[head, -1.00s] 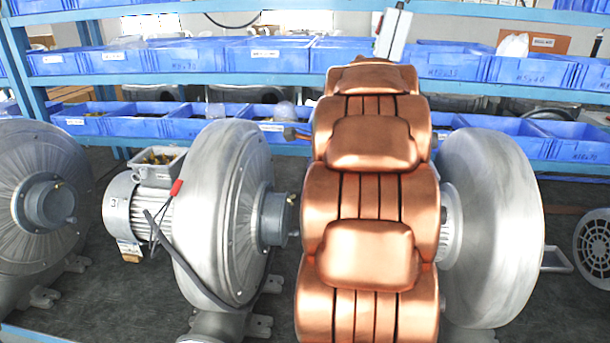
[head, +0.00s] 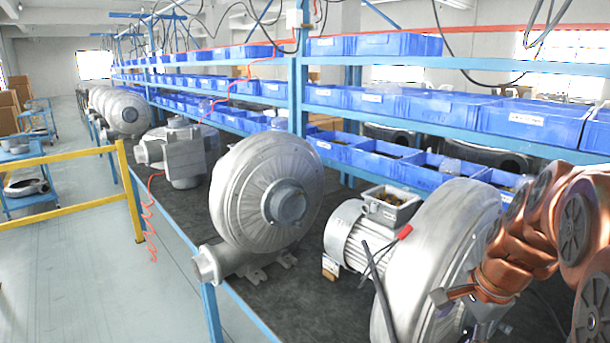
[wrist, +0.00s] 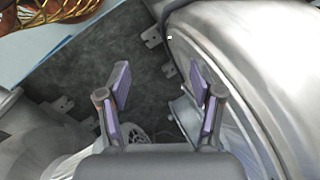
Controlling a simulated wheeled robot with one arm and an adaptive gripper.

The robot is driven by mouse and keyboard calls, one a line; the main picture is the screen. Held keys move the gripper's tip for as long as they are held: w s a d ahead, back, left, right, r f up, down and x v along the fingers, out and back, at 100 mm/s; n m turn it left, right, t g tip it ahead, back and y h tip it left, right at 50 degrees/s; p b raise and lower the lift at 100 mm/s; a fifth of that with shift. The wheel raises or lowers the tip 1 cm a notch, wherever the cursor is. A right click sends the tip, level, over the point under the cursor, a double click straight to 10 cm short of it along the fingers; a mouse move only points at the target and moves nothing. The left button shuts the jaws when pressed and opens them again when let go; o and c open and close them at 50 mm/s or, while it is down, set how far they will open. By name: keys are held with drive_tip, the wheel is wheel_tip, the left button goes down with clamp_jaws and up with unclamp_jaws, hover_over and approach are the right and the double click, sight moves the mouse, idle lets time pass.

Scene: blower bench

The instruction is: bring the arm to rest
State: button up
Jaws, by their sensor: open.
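My gripper (wrist: 160,80) is open and empty in the wrist view, its two fingers spread apart with purple-grey pads. A large silver blower (wrist: 235,75) fills the right of that view, beside the right finger. Dark bench top shows between and beyond the fingers. In the head view, my copper-coloured arm is bent at the right edge, beside a silver blower (head: 445,235) with a grey motor and an open terminal box. The arm's end is partly seen there, and the finger opening cannot be made out.
Another blower (head: 268,190) stands mid-picture on the dark bench (head: 310,290), with more machines in a row beyond. Shelves of blue bins (head: 530,118) run behind. A yellow rail (head: 70,155) stands at left, with open floor (head: 90,260) around it.

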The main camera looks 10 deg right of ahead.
drive_tip(key=s+a+f+n+g, duration=0.2)
drive_tip(key=s+a+f+n, duration=0.1)
drive_tip(key=s+a+n, duration=0.3)
drive_tip(key=s+a+f+n+g+h+b, duration=0.1)
drive_tip(key=s+a+f+n+g, duration=0.1)
drive_tip(key=s+a+f+n, duration=0.2)
drive_tip(key=shift+s+a+f+n+g+h, duration=0.3)
drive_tip(key=shift+s+a+n, duration=1.4)
drive_tip(key=shift+s+n, duration=2.35)
drive_tip(key=shift+s+m, duration=0.9)
drive_tip(key=shift+m, duration=0.05)
